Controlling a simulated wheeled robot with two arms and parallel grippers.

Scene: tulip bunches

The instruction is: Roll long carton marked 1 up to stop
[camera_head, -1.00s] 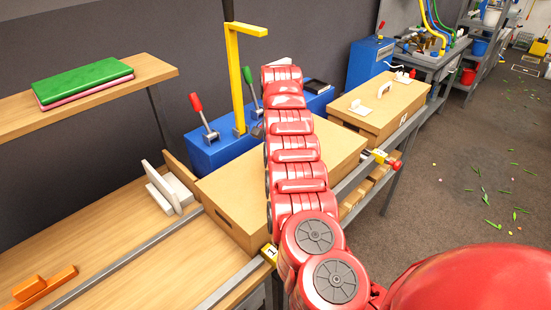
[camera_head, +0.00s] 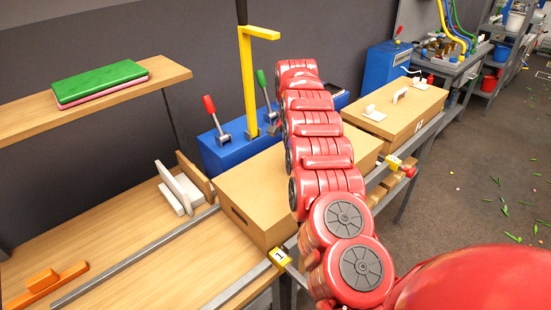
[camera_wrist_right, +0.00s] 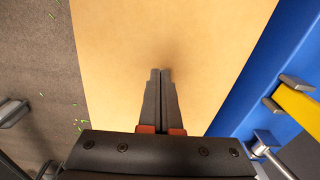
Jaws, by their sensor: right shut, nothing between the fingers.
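A long tan carton (camera_head: 250,190) lies on the rails in the middle of the head view, with a dark handle slot in its near end. A yellow tag marked 1 (camera_head: 280,257) sits on the rail by its near corner. My right arm reaches across the carton and hides part of its top; its gripper is hidden in the head view. In the wrist view my right gripper (camera_wrist_right: 160,76) is shut and empty over a plain cardboard face (camera_wrist_right: 165,35); whether it touches is unclear. A white block with a wooden upright (camera_head: 180,190) stands left of the carton. My left gripper is out of view.
A blue unit (camera_head: 222,150) with levers and a yellow post (camera_head: 248,85) stands behind the carton. Another carton (camera_head: 400,108) with white fittings lies to the right. A shelf (camera_head: 100,98) holds green and pink slabs. Orange blocks (camera_head: 45,283) lie at front left.

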